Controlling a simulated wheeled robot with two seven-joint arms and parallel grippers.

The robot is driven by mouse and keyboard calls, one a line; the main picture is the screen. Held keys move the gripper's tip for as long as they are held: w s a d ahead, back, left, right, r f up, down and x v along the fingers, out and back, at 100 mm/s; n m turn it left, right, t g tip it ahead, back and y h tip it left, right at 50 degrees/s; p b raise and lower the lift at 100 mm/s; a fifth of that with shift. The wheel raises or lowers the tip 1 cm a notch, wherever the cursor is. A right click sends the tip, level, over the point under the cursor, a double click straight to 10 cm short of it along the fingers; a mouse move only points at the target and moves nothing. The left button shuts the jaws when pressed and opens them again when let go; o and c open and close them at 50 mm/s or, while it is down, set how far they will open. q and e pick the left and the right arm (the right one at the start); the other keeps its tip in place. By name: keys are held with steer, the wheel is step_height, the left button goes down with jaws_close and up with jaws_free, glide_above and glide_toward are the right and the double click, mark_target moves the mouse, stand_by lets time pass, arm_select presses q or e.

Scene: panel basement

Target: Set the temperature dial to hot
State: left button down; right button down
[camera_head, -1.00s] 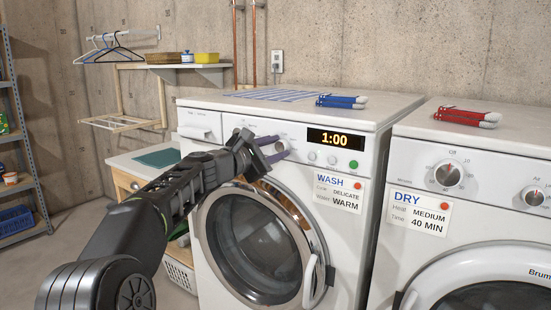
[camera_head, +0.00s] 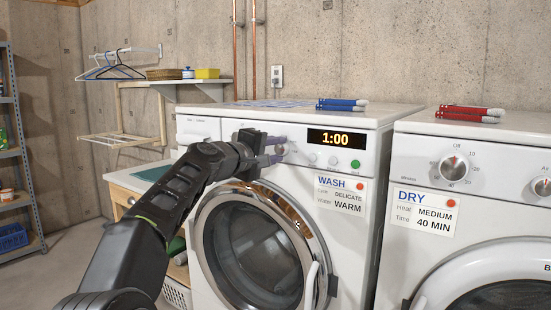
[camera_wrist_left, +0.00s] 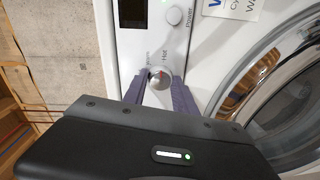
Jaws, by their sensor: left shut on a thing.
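The washer (camera_head: 365,225) has a round silver temperature dial, seen in the left wrist view (camera_wrist_left: 160,77), with a printed "Hot" label beside it and a small red mark on its face. I cannot tell surely which setting the mark points at. My left gripper (camera_head: 279,150) is at the control panel, shut on the dial, with one purple-grey finger on each side of it in the left wrist view (camera_wrist_left: 159,88). In the head view the fingers largely hide the dial. My right gripper is not in view.
A sign (camera_head: 340,195) on the washer reads WASH, DELICATE, WARM. The display (camera_head: 336,138) shows 1:00, with a green button (camera_head: 355,164) below it. The round door (camera_head: 256,245) has its rim close below my gripper. A dryer (camera_head: 380,290) stands to the right.

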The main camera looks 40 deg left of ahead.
arm_select(q)
steer(key=shift+f+m+b, duration=0.1)
steer(key=shift+m+b, duration=0.4)
steer(key=shift+m, duration=0.5)
steer(key=c, duration=1)
jaws_free()
steer(key=s+b, duration=0.1)
steer(key=s, duration=0.6)
steer(key=shift+s+d+r+b, duration=0.15)
steer(key=shift+s+r+b, duration=0.15)
steer(key=shift+s+b, duration=0.1)
